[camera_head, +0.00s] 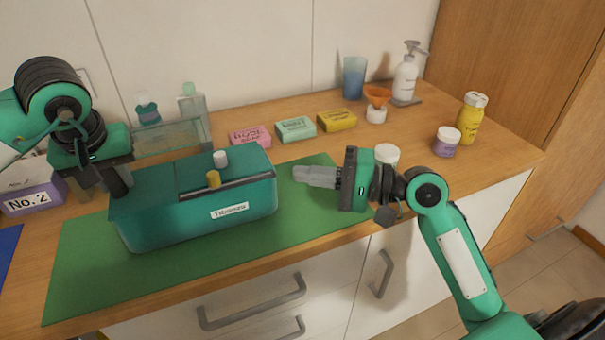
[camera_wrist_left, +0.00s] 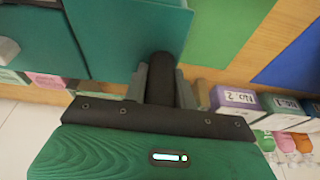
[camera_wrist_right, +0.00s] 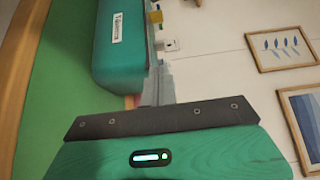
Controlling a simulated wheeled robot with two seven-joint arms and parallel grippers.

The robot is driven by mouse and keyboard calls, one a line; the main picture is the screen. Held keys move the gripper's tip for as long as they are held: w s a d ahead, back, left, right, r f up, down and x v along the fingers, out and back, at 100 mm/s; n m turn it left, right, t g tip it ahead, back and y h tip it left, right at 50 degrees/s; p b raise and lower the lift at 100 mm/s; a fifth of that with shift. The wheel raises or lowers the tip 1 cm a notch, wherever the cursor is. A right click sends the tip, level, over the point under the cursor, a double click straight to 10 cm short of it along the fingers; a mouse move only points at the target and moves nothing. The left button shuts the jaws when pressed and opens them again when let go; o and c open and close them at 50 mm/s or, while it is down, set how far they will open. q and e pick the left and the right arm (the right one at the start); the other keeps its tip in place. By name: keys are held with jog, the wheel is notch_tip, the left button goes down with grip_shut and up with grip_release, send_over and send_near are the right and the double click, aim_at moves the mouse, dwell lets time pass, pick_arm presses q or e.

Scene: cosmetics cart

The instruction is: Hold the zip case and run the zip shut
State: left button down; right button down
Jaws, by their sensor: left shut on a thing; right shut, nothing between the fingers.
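The teal zip case (camera_head: 165,222), with a white label, lies on the green mat (camera_head: 85,285). A dark zip strip (camera_head: 245,185) runs along the right part of its top. A yellow tab (camera_head: 213,180) stands at the strip and a white knob (camera_head: 221,158) behind it; I cannot tell which is the zip's pull. My left gripper (camera_head: 121,186) is shut on a dark end tab (camera_wrist_left: 160,75) at the case's left end. My right gripper (camera_head: 298,174) is shut and empty, just right of the case, pointing left; its fingers also show in the right wrist view (camera_wrist_right: 157,90).
Pink, mint and yellow boxes (camera_head: 337,120) stand behind the case. A white jar (camera_head: 386,155) is behind my right gripper. Purple jar (camera_head: 446,142), yellow bottle (camera_head: 473,118) and pump bottle (camera_head: 405,75) stand farther right. A No. 2 box (camera_head: 30,198) is at left.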

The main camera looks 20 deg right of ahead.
jog(key=c, duration=2)
grip_release()
jog(key=shift+s+d, duration=0.2)
jog(key=shift+d, duration=0.05)
jog(key=o, duration=0.7)
jog(key=shift+s+d, duration=0.1)
notch_tip(320, 180, up, 14)
jog(key=n+g+h, duration=1)
jog(key=n+h, duration=0.5)
jog(key=n, duration=0.3)
send_over(212, 174)
notch_tip(212, 174, down, 11)
jog(key=shift+f, duration=0.2)
grip_shut()
